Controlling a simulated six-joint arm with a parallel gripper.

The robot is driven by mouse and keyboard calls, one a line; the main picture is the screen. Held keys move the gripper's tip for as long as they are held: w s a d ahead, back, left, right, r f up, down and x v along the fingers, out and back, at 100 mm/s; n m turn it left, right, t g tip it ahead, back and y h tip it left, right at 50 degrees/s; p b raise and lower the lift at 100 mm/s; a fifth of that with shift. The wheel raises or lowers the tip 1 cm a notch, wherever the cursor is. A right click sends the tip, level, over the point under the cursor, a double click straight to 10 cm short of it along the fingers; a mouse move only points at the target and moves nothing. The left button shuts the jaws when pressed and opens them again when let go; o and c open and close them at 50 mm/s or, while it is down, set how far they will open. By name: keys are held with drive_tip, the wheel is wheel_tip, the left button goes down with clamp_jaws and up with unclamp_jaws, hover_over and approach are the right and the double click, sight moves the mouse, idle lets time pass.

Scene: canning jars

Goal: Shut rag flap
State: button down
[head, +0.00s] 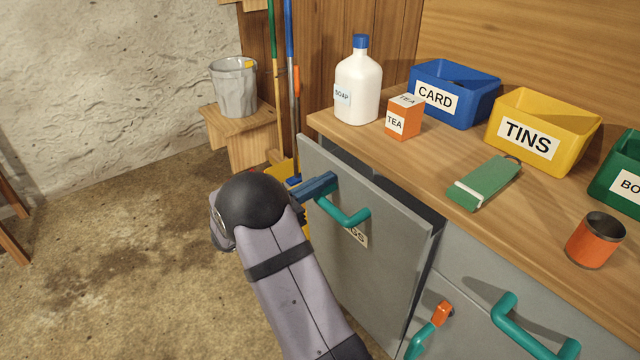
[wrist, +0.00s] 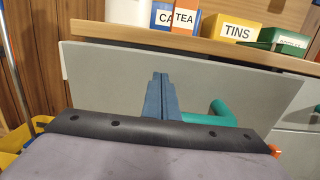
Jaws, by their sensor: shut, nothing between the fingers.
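The grey rag flap (head: 385,275) is tilted out at its top from the cabinet front, with a dark gap behind its top edge. It bears a teal handle (head: 343,214) and a label, partly hidden, that ends in "GS". My gripper (head: 325,184) has its blue fingers shut and empty in front of the flap, near the handle's upper left end. In the wrist view my fingers (wrist: 160,85) stand before the flap's face (wrist: 105,80), left of the handle (wrist: 222,113). Whether they touch it I cannot tell.
The wooden counter (head: 400,160) above holds a soap bottle (head: 359,90), a tea box (head: 404,120), labelled bins, a green cloth-like item (head: 487,182) and an orange tin (head: 595,243). Broom handles (head: 290,75) stand left of the cabinet.

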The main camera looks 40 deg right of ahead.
sight(339, 172)
drive_tip(key=shift+y, duration=0.5)
drive_tip(key=d+p, duration=0.1)
drive_tip(key=d, duration=0.1)
drive_tip(key=d+p, duration=0.1)
drive_tip(key=d+r+p, duration=0.1)
drive_tip(key=d, duration=0.1)
drive_tip(key=shift+d, duration=0.3)
drive_tip(key=shift+a+f, duration=0.15)
drive_tip(key=shift+f, duration=0.15)
drive_tip(key=shift+a, duration=0.15)
drive_tip(key=a+p, duration=0.1)
drive_tip(key=a, duration=1.2)
drive_tip(key=shift+a+p, duration=0.3)
drive_tip(key=shift+a, duration=0.1)
